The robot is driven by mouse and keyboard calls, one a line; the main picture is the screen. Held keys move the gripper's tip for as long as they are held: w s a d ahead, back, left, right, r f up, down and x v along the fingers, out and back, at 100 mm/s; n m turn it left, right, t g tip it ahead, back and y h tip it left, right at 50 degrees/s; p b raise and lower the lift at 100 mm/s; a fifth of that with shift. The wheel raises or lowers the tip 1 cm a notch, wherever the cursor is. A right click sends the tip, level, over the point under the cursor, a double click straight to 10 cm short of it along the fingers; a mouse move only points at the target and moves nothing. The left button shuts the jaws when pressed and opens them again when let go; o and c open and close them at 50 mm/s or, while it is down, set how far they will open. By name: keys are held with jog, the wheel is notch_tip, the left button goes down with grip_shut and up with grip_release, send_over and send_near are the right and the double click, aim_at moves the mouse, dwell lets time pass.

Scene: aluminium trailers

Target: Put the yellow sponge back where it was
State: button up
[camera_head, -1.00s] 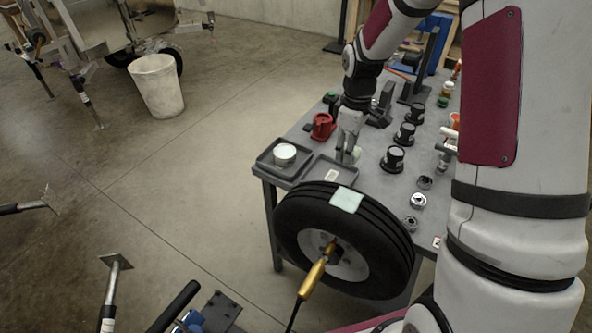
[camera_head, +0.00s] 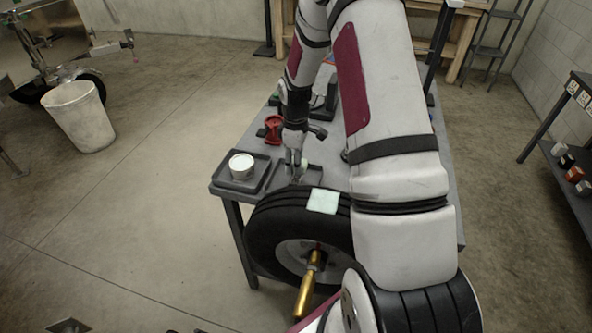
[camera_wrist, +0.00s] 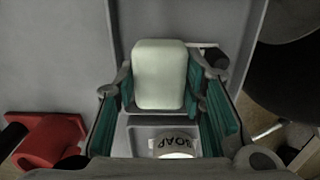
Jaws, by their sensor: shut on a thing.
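My gripper (camera_head: 294,171) is over the small grey tray (camera_head: 313,176) at the table's near left corner. In the wrist view, my gripper (camera_wrist: 163,78) is shut on a pale cream, rounded block (camera_wrist: 160,75) between its green-faced fingers. The block looks more cream than yellow, so I cannot tell for sure that it is the yellow sponge. Whether it touches the tray is unclear. A pale mint pad (camera_head: 323,201) lies on top of the tyre.
A white tin (camera_head: 242,166), marked SOAP in the wrist view (camera_wrist: 175,146), stands in the neighbouring tray (camera_head: 223,184). The black tyre (camera_head: 268,225) stands close by at the table's near side. A red object (camera_head: 273,129) stands behind the trays.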

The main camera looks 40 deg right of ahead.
jog(key=shift+f, duration=1.6)
jog(key=shift+f, duration=0.15)
jog(key=o, duration=0.7)
jog(key=shift+o, duration=0.2)
